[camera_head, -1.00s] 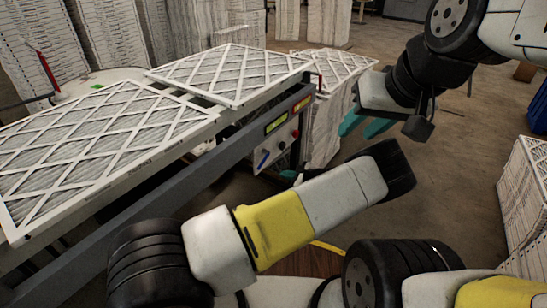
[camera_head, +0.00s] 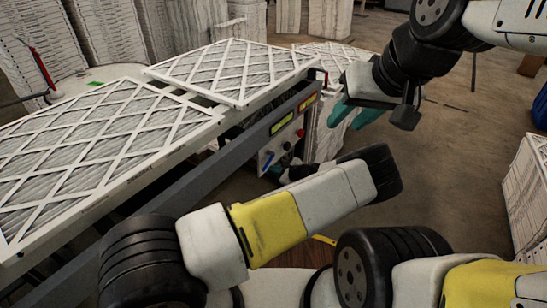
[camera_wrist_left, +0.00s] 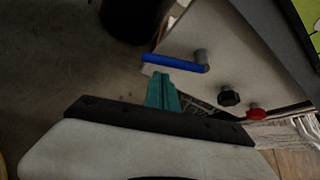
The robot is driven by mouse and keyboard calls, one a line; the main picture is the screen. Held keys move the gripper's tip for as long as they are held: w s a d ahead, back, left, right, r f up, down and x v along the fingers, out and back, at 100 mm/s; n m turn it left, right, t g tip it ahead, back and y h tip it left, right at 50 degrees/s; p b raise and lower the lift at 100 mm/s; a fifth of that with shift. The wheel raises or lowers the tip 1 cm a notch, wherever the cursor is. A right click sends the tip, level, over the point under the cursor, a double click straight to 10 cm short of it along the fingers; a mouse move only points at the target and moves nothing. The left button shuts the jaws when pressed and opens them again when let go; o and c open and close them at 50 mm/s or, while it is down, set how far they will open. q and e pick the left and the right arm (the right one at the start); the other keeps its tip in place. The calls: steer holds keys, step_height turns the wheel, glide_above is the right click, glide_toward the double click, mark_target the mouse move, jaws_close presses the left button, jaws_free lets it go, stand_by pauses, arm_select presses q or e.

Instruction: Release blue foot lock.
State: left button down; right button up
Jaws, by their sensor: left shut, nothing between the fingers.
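The blue foot lock shows as a blue lever (camera_wrist_left: 176,63) on a grey metal panel in the left wrist view. It lies roughly sideways from a round grey pivot at its right end. In the head view the lever (camera_head: 268,160) is small, low on the panel under the conveyor. My left gripper, with teal fingers (camera_wrist_left: 162,92), is shut and empty just below the lever in the wrist view; I cannot tell whether they touch. In the head view the left gripper (camera_head: 275,171) is partly hidden by my arm. My right gripper (camera_head: 354,114) hangs open and empty to the right of the conveyor.
A black knob (camera_wrist_left: 229,97) and a red knob (camera_wrist_left: 256,114) sit beside the lever on the panel. Large white-framed filters (camera_head: 95,150) lie on the conveyor. Stacked filters (camera_head: 527,190) stand at the right. The floor between is open.

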arm_select(q)
steer(key=shift+s+a+r, duration=0.1)
steer(key=shift+a+r, duration=0.1)
steer(key=shift+r, duration=0.25)
